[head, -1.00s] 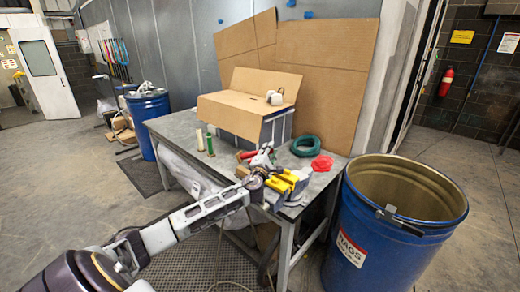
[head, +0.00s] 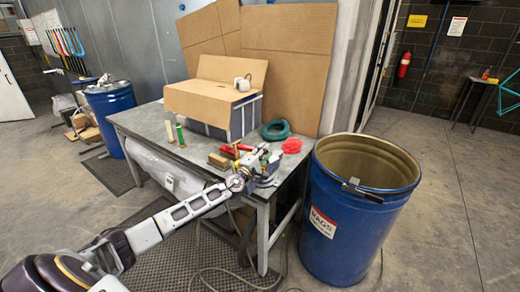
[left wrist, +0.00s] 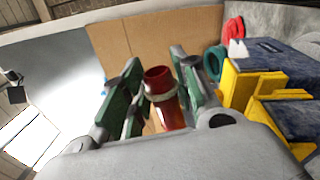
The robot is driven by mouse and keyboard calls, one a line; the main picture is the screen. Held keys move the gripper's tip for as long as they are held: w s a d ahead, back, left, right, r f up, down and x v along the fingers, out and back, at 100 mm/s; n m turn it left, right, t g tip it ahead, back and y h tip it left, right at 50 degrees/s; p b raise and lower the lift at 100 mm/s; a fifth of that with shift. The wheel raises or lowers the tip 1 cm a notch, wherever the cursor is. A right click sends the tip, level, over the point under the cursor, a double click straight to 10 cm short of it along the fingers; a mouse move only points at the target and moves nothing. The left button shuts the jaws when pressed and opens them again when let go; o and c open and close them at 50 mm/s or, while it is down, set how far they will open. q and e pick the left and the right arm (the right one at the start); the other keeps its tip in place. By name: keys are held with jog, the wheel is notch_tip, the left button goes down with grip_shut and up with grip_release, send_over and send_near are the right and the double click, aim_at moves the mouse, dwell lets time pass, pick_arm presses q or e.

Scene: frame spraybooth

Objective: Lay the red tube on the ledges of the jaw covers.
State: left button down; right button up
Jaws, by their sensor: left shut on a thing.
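The red tube (left wrist: 168,108) stands between the green-padded fingers of my left gripper (left wrist: 160,92) in the left wrist view, with a pale band around it. The gripper is shut on it. In the head view my left gripper (head: 258,161) is over the near right part of the table. The yellow jaw covers (left wrist: 240,88) sit on the blue-grey vise (left wrist: 277,55), to the right of the gripper in the wrist view and apart from the tube. In the head view the arm and gripper largely hide the covers. My right gripper is not in view.
The grey table (head: 150,124) carries a cardboard-topped box (head: 205,103), a green coil (head: 276,130), a red crumpled cloth (head: 292,145), a brown block (head: 219,161) and two small upright cylinders. A blue drum (head: 345,235) stands close to the table's right end.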

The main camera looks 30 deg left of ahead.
pick_arm(q)
jog(key=shift+d+f+m+h, duration=0.3)
jog(key=shift+d+m+h, duration=0.15)
jog(key=shift+m, duration=0.85)
jog(key=shift+h, duration=0.25)
